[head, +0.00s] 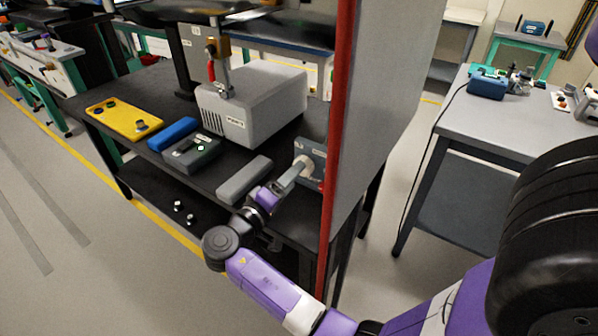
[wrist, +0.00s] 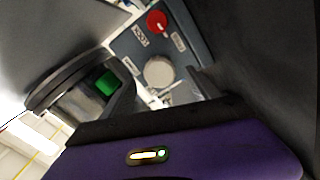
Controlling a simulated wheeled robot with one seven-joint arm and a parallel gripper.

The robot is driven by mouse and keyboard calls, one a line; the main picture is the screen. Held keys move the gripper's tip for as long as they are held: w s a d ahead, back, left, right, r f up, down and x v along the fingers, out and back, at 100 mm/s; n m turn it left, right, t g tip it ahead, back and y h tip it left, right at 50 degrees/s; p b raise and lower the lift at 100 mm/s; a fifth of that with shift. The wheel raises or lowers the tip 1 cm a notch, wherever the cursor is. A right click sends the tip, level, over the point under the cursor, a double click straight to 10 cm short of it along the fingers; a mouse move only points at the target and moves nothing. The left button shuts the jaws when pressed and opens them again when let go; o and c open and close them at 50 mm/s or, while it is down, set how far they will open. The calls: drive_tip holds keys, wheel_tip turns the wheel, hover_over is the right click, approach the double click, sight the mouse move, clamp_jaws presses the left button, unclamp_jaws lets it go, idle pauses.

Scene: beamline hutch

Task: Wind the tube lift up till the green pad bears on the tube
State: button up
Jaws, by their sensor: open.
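A grey panel (head: 313,160) stands at the right end of the black bench, by the red-edged partition. In the wrist view the panel (wrist: 190,48) carries a round pale knob (wrist: 158,71) and a red knob (wrist: 157,22), with small white labels. My gripper (head: 292,175) is in front of the panel. In the wrist view my gripper (wrist: 166,92) is open, its fingers either side of the pale knob's lower area; I cannot tell whether they touch it. A green square (wrist: 106,83) shows on a dark-edged grey body at left; I cannot tell whether it is the pad. No tube is clearly identifiable.
A grey block (head: 244,180), a dark meter (head: 192,152), a blue case (head: 172,134), a yellow plate (head: 124,118) and a large grey box (head: 251,103) occupy the bench. The red-edged partition (head: 340,130) stands close right of the panel. Floor at left is clear.

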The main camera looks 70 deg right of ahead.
drive_tip(key=shift+v, duration=1.5)
drive_tip(key=shift+a, duration=0.1)
